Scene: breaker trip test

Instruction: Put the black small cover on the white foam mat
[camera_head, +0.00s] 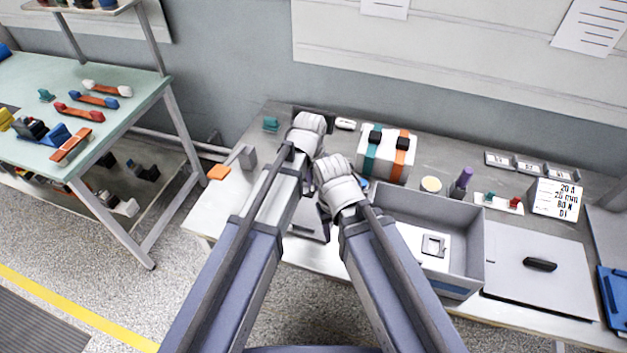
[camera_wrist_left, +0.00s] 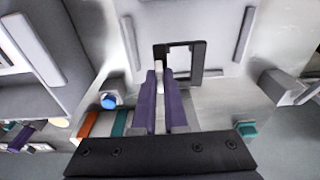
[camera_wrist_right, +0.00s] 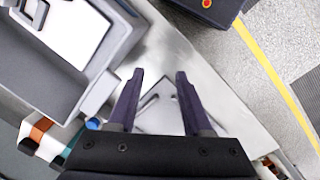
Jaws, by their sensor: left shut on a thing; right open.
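The black small cover (camera_wrist_left: 200,60) is a rectangular frame with an open window, seen in the left wrist view. My left gripper (camera_wrist_left: 161,78) is shut on its near-side edge, with a small white piece showing between the fingers. Whether the cover touches the pale surface behind it cannot be told. A white sheet (camera_head: 409,235), which looks like the foam mat, lies in the grey box (camera_head: 472,240) with a pale frame on it; it also shows in the right wrist view (camera_wrist_right: 75,30). My right gripper (camera_wrist_right: 159,76) is open and empty. In the head view, the wrists hide both fingertips.
A striped white block (camera_head: 398,165), a purple-topped item (camera_head: 462,180) and a round yellowish disc (camera_head: 431,184) stand behind the box. A grey lid (camera_head: 515,275) with a black handle lies to its right. A green side table (camera_head: 120,75) holds several coloured parts.

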